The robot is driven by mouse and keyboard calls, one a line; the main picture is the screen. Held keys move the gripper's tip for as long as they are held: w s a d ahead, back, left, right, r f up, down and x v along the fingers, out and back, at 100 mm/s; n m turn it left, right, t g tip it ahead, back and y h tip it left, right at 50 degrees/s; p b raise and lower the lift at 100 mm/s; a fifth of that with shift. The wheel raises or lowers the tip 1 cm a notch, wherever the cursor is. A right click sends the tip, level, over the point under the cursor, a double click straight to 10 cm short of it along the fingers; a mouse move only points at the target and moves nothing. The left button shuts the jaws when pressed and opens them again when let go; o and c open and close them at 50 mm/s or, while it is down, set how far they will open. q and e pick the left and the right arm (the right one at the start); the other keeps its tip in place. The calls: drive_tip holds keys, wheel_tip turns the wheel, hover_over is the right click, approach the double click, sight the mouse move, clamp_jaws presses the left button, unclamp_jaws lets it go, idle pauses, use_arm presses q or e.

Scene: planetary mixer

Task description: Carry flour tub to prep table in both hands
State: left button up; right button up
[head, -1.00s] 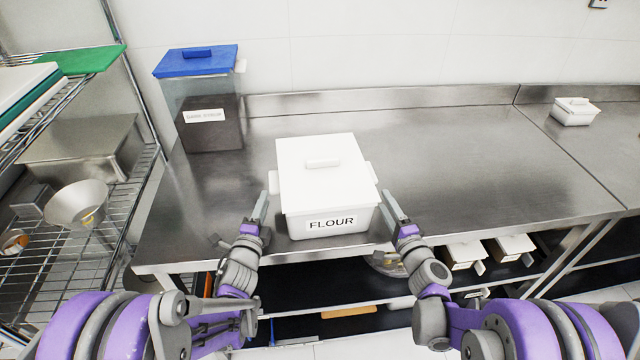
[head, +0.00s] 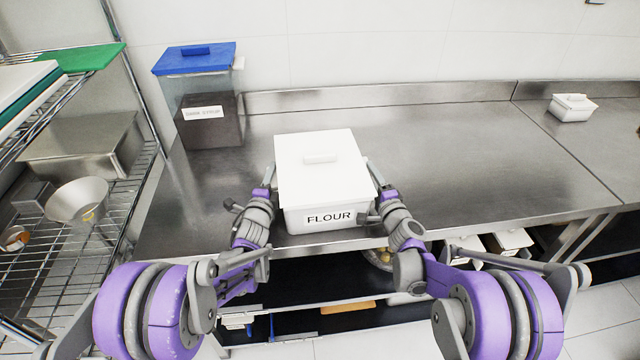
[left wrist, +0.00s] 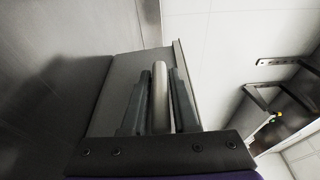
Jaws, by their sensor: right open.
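The flour tub (head: 322,185) is a white lidded box with a FLOUR label on its front. It stands upright on the steel counter (head: 440,160), near the front edge. My left gripper (head: 269,174) is at the tub's left side. In the left wrist view its two fingers (left wrist: 158,95) are apart, one on each side of the tub's side handle (left wrist: 160,98), with a gap visible beside it. My right gripper (head: 374,172) is open at the tub's right side. The tub partly hides its fingertips, and the right handle is hidden.
A blue-lidded bin (head: 205,105) stands at the counter's back left. A wire rack (head: 70,260) with a metal bowl (head: 78,200) is on the left. The counter right of the tub is clear.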

use_arm(q)
drive_tip(key=shift+w, duration=0.2)
use_arm(e)
drive_tip(key=shift+w, duration=0.2)
use_arm(q)
drive_tip(key=c, duration=0.4)
use_arm(e)
drive_tip(key=c, duration=0.4)
use_arm(q)
clamp_jaws()
use_arm(e)
clamp_jaws()
drive_tip(key=shift+r, duration=0.1)
